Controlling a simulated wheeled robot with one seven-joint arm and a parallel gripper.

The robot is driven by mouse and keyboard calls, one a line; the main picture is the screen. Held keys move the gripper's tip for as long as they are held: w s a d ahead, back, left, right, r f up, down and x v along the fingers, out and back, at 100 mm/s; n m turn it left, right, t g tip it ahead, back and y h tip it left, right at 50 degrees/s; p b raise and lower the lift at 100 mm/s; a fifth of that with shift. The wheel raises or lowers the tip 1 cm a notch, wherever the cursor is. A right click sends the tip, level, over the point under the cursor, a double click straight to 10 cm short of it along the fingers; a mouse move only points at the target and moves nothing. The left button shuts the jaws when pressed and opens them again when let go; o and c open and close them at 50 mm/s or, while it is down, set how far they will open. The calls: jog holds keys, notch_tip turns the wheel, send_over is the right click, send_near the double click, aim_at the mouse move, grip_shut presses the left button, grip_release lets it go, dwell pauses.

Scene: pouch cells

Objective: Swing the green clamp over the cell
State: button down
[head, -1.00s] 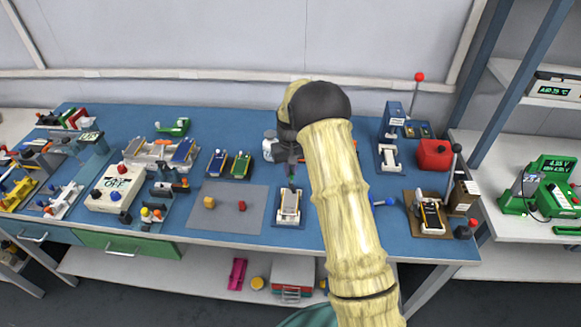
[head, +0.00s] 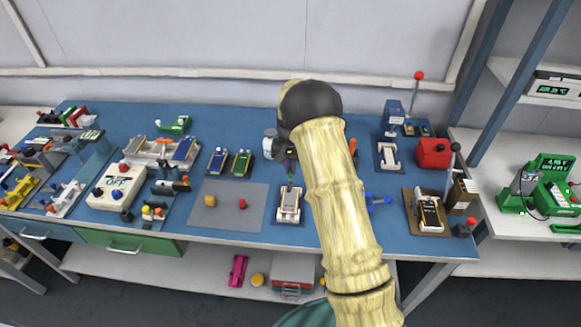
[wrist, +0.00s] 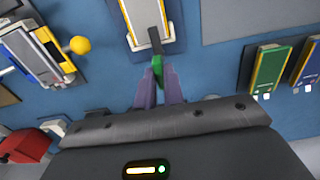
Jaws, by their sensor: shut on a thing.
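The green clamp (wrist: 156,66) is between the two purple fingers of my gripper (wrist: 158,80) in the wrist view. My gripper is shut on it. A dark bar runs from the clamp to the near end of a white fixture (wrist: 168,41) and overlaps its edge in the picture. A pale cell with yellow edges (wrist: 142,14) lies in this fixture, partly cut off by the top of the view. In the head view the fixture (head: 289,219) stands just below my gripper, and the clamp is too small there to judge its angle.
A grey mat (head: 223,205) with small blocks lies to the left. Green and blue cells (wrist: 268,70) are at right in the wrist view. Another fixture with a yellow ball knob (wrist: 80,45) is at left. A red box (head: 433,153) stands further right on the bench.

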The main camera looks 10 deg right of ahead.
jog(key=shift+w+r, duration=0.1)
jog(key=shift+r, duration=0.05)
jog(key=c, duration=1.5)
grip_release()
notch_tip(320, 180, up, 17)
jog(key=b, duration=0.1)
jog(key=shift+r, duration=0.15)
jog(key=s+f+n+t+p, duration=0.2)
jog(key=s+n, duration=0.1)
jog(key=s, duration=2.7)
jog(key=shift+n+t, duration=0.3)
jog(key=shift+n, duration=0.1)
